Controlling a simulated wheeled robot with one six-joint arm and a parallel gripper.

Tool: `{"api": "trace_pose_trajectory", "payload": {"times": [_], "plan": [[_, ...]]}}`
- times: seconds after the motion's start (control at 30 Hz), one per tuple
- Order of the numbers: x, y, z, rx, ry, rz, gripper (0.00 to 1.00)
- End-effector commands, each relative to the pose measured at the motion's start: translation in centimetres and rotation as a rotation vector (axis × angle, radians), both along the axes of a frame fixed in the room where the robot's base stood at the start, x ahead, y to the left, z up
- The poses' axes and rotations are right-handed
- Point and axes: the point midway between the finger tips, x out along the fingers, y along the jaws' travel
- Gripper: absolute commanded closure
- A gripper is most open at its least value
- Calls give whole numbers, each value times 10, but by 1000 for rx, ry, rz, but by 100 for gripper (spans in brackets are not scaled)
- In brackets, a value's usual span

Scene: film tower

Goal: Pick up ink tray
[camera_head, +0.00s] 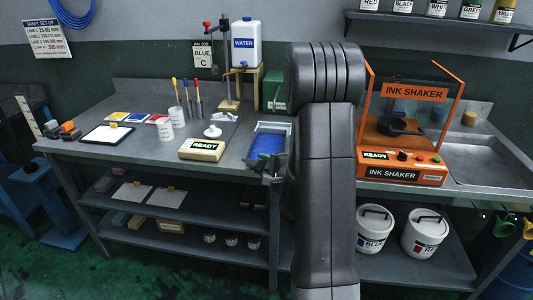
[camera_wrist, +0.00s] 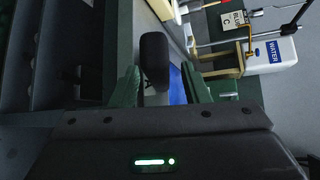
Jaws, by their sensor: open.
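The ink tray (camera_head: 272,127) is a grey tray with blue ink in it. It sits at the front part of the bench, just left of my arm. Its blue ink also shows as a strip in the wrist view (camera_wrist: 177,85). My gripper (camera_wrist: 160,74) is open, with green fingers on either side of a dark rounded bar, which looks like the tray's handle. I cannot tell whether the fingers touch it. In the head view my arm hides most of the gripper and the area right of the tray.
A water jug (camera_head: 246,45) stands behind on a wooden stand. The orange ink shaker (camera_head: 404,165) is right of my arm. Shelves with buckets lie below the bench.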

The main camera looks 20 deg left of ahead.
Motion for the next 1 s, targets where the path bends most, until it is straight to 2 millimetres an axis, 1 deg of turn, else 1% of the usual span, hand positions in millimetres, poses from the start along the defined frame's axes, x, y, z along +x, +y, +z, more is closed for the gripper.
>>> {"api": "trace_pose_trajectory", "payload": {"times": [0.13,0.17,0.3,0.37,1.0], "plan": [[0,0,0,0,0,0,58],[0,0,0,0,0,0,60],[0,0,0,0,0,0,88],[0,0,0,0,0,0,99],[0,-1,0,-1,1,0,100]]}}
